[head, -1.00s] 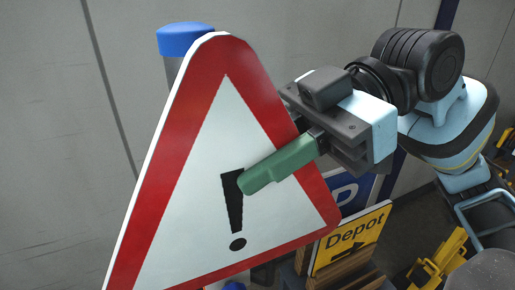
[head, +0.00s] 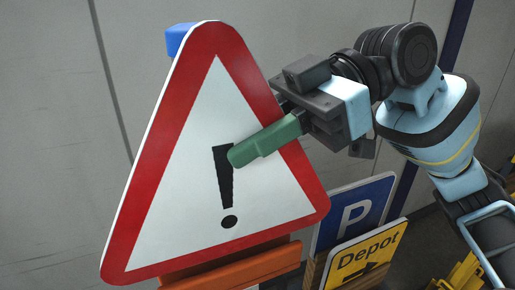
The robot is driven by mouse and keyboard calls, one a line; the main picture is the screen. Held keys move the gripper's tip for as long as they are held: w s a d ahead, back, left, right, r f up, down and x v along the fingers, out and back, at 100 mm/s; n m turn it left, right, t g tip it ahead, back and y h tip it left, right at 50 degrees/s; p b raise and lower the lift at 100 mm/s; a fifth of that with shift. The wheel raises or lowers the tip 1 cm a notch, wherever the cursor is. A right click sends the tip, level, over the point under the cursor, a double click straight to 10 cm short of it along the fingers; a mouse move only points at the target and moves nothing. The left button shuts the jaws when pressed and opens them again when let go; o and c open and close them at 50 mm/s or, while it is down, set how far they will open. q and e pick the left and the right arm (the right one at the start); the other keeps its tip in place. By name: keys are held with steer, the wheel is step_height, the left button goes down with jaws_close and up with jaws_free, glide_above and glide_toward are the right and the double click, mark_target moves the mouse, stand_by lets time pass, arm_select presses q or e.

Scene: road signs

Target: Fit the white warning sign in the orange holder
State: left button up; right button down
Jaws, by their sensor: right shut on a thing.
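The white warning sign (head: 185,192) is a triangle with a red border and a black exclamation mark, facing me and leaning slightly. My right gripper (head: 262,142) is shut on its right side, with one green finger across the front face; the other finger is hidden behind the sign. The orange holder (head: 245,270) shows just under the sign's bottom edge, partly covered by it and cut by the frame's lower edge. I cannot tell whether the sign touches the holder. My left gripper is not in view.
A blue cap (head: 179,38) shows behind the sign's top. A blue parking sign (head: 357,212) and a yellow Depot sign (head: 365,258) stand close at the lower right. Yellow parts (head: 462,274) lie farther right. A grey wall fills the back; the left side is clear.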

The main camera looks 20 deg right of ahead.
mark_target(252, 185)
steer(key=shift+w+f+b, duration=0.15)
steer(key=shift+f+b, duration=0.45)
steer(key=shift+f, duration=0.15)
steer(key=shift+w+f+b, duration=0.1)
steer(key=shift+f+b, duration=0.45)
steer(key=shift+f, duration=0.2)
steer(key=shift+f+b, duration=0.4)
steer(key=shift+f, duration=0.8)
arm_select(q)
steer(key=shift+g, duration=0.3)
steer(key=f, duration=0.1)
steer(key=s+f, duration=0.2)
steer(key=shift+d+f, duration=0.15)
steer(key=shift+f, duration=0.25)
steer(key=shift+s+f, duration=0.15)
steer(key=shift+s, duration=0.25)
arm_select(e)
steer(key=shift+f, duration=0.2)
steer(key=c, duration=1.4)
jaws_free()
steer(key=shift+s, duration=0.1)
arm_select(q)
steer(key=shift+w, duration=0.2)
arm_select(e)
steer(key=shift+o, duration=0.4)
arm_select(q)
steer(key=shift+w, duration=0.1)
arm_select(e)
steer(key=shift+f, duration=0.1)
